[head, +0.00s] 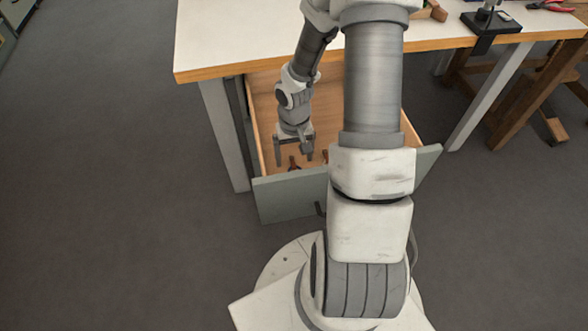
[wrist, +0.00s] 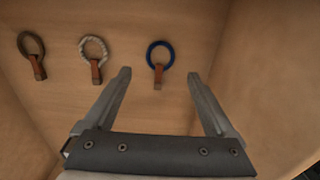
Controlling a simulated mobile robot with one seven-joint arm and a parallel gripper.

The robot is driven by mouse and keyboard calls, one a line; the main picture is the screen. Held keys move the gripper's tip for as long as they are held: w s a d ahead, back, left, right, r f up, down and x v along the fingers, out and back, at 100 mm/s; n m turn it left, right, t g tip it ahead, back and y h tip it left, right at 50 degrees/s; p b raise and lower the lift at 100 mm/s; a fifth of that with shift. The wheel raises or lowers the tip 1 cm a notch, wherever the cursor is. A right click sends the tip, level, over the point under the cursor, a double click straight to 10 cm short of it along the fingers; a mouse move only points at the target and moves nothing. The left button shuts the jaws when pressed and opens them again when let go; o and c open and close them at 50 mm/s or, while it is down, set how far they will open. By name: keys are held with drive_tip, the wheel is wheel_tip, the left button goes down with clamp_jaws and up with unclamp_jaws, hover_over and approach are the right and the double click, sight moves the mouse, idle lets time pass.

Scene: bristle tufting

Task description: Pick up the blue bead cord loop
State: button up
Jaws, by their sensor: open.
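The blue bead cord loop (wrist: 149,51) is a dark blue ring with a short reddish-brown tab, lying on the wooden floor of an open drawer in the wrist view. My gripper (wrist: 158,75) is open and empty, and the loop shows between and just beyond its fingertips. I cannot tell the height of the fingertips above the floor. In the head view my gripper (head: 294,157) hangs inside the drawer near its front left. The blue loop cannot be made out there; only small reddish bits show by the fingers.
A white and grey twisted loop (wrist: 92,46) and a brown loop (wrist: 29,42), each with a reddish tab, lie to the left of the blue one. The drawer (head: 283,205) has wooden side walls and stands open below the worktable (head: 240,35).

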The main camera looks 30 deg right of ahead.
sight(294, 164)
wheel_tip(294, 164, down, 4)
drive_tip(key=shift+r+b, duration=0.2)
drive_tip(key=shift+b, duration=0.5)
drive_tip(key=c, duration=1.4)
